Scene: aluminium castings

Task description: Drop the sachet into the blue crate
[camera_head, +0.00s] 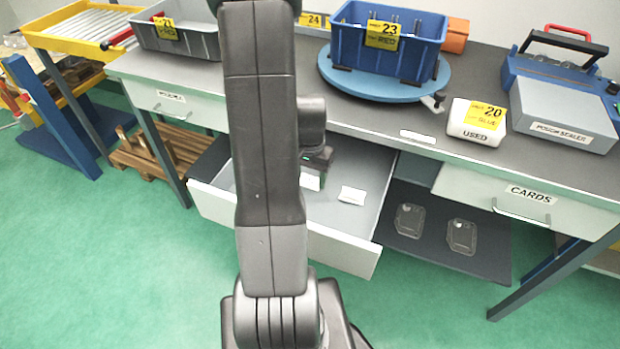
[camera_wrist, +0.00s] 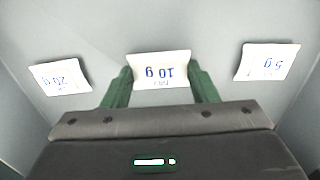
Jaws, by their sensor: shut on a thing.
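A small white sachet marked 10 g (camera_wrist: 158,68) sits between the green fingers of my gripper (camera_wrist: 161,78) in the wrist view, and the jaws are shut on it. My gripper is down inside the open grey drawer (camera_head: 378,200) in the head view, partly hidden by my arm. The blue crate (camera_head: 345,52) stands on a round blue turntable (camera_head: 375,90) on the bench, with a yellow label 23 on its front. It is above and behind the drawer.
Two other sachets, 20 g (camera_wrist: 60,78) and 5 g (camera_wrist: 267,62), lie on the drawer floor either side. A grey bin (camera_head: 190,40) stands at the bench's left; a white box marked USED (camera_head: 477,123) and a pouch sealer (camera_head: 563,112) stand at right.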

